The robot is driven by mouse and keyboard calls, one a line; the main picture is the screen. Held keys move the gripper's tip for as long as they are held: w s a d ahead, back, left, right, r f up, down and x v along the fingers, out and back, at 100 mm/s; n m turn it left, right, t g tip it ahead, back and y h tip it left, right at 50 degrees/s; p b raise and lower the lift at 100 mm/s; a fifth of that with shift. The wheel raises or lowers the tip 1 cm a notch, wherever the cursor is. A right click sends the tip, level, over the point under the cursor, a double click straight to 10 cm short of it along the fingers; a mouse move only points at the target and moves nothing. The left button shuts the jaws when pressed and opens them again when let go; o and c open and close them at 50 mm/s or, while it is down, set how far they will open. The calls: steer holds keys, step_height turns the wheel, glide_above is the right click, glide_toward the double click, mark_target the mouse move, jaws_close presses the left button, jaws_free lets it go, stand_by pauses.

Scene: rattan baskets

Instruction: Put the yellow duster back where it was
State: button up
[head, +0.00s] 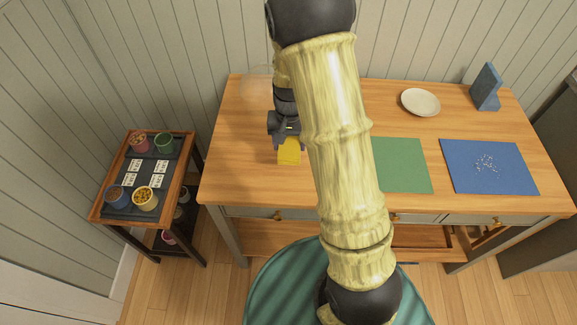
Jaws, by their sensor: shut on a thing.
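The yellow duster (289,151) is at my gripper (288,140), over the left part of the wooden table (240,165). My gripper points down and is shut on the duster. The duster looks like a small folded yellow cloth. I cannot tell whether its lower edge touches the table top. My own arm crosses the middle of the view and hides part of the table.
A green mat (402,165) and a blue mat (488,167) with small white bits lie to the right. A white plate (420,102) and a blue stand (486,87) are at the back. A small cart (109,215) with several pots stands left. The table's front left is clear.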

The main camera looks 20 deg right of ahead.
glide_above(289, 169)
steer(key=shift+f+p, duration=0.35)
steer(key=shift+f, duration=2.6)
steer(key=shift+f+p, duration=0.3)
steer(key=shift+f, duration=1.75)
steer(key=shift+d+f, duration=0.1)
steer(key=shift+f, duration=0.1)
steer(key=o, duration=0.9)
steer(key=shift+o, duration=0.2)
steer(key=shift+r, duration=0.2)
